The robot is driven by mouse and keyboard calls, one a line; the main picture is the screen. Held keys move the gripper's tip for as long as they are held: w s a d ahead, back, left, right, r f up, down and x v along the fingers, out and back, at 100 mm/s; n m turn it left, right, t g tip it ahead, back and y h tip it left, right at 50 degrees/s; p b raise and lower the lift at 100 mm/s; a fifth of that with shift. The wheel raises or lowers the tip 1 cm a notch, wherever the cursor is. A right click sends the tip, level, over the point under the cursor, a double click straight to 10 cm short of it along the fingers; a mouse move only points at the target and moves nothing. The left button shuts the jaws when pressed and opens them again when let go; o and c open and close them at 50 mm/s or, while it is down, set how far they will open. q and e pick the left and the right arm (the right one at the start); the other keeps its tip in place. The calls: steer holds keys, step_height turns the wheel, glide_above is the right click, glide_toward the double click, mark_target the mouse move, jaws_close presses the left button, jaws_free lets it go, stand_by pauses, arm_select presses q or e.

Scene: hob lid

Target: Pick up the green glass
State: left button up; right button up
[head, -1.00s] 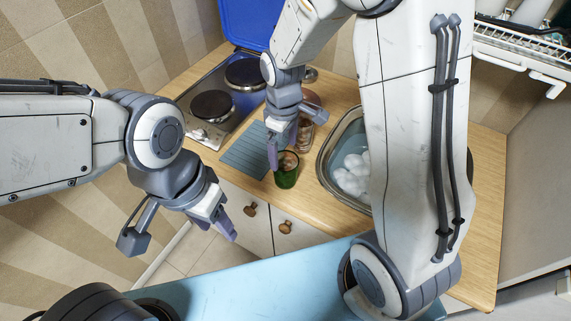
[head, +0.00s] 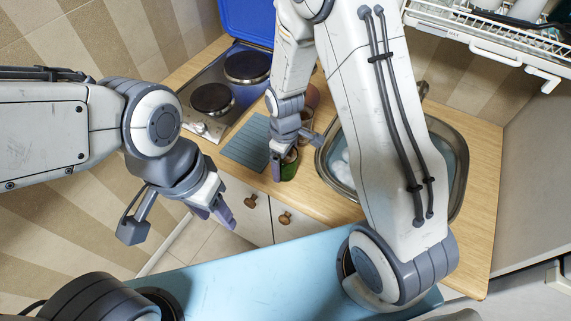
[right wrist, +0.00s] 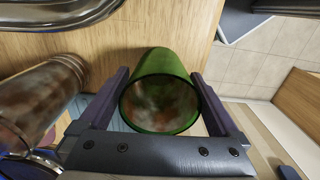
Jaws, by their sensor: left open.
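The green glass (head: 291,168) stands near the counter's front edge, between the slatted mat and the sink, partly hidden by my right gripper (head: 281,164). In the right wrist view the green glass (right wrist: 160,100) shows its open mouth and brownish inside. It lies between the two fingers of my right gripper (right wrist: 165,100), one on each side and very close to its wall. I cannot tell whether both fingers press on it. My left gripper (head: 178,224) is open and empty, in the air left of the cabinet doors.
A hob (head: 222,94) with its blue lid (head: 245,22) raised is at the back. A slatted mat (head: 246,143) lies beside the glass. The sink (head: 460,165) is to the right. A brownish glass (right wrist: 38,100) lies close left of my right gripper in the wrist view.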

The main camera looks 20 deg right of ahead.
steer(key=c, duration=1.2)
steer(key=shift+r, duration=0.1)
